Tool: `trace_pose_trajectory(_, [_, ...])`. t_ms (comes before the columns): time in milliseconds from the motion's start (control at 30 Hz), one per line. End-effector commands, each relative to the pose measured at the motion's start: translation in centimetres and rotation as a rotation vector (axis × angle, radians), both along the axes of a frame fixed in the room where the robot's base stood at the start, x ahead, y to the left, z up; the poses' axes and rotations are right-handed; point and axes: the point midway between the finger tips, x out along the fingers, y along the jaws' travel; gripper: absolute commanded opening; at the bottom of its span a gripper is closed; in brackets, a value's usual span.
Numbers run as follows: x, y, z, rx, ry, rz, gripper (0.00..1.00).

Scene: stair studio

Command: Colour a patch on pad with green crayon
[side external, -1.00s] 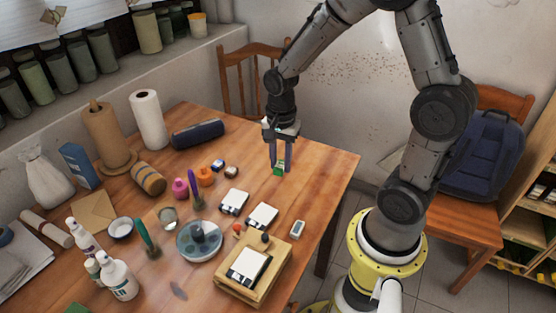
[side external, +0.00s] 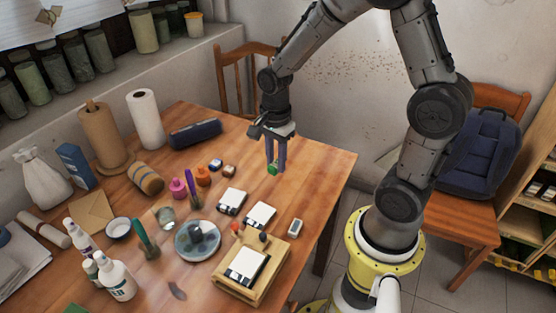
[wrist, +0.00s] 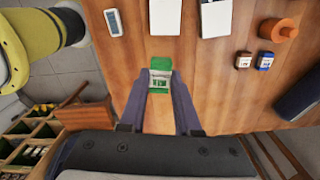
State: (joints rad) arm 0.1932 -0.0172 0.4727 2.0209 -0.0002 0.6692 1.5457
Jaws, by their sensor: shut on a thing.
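The green crayon (side external: 273,169) is a short green block with a white label in the wrist view (wrist: 160,78). My gripper (side external: 275,168) points down and is shut on it, with a fingertip on either side. It is over the far right part of the table; whether the crayon is clear of the wood I cannot tell. Two white pads with dark lower edges lie to its front left, the farther pad (side external: 232,201) and the nearer pad (side external: 259,215). Another white pad (side external: 246,264) lies on a wooden box. Which one the task means I cannot tell.
A white device (side external: 295,227) lies near the table's right edge. Small jars (side external: 222,168), an orange pot (side external: 203,176) and a dark roll (side external: 196,133) stand left of my gripper. A round dish (side external: 197,240) and bottles are further forward. Bare wood surrounds my gripper.

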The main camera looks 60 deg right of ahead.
Motion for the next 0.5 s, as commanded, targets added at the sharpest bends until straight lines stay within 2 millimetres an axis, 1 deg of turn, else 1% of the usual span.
trace_pose_trajectory(100, [0.7,2.7,0.1,0.000,0.000,-0.062,0.00])
trace_pose_trajectory(167, [0.9,4.3,0.2,0.000,0.000,-0.077,0.00])
trace_pose_trajectory(267, [1.2,7.3,0.3,-0.001,0.000,-0.088,0.00])
trace_pose_trajectory(367, [1.1,10.6,0.4,-0.001,-0.001,-0.077,0.00])
trace_pose_trajectory(500, [0.2,15.3,0.5,-0.002,-0.001,-0.025,0.00])
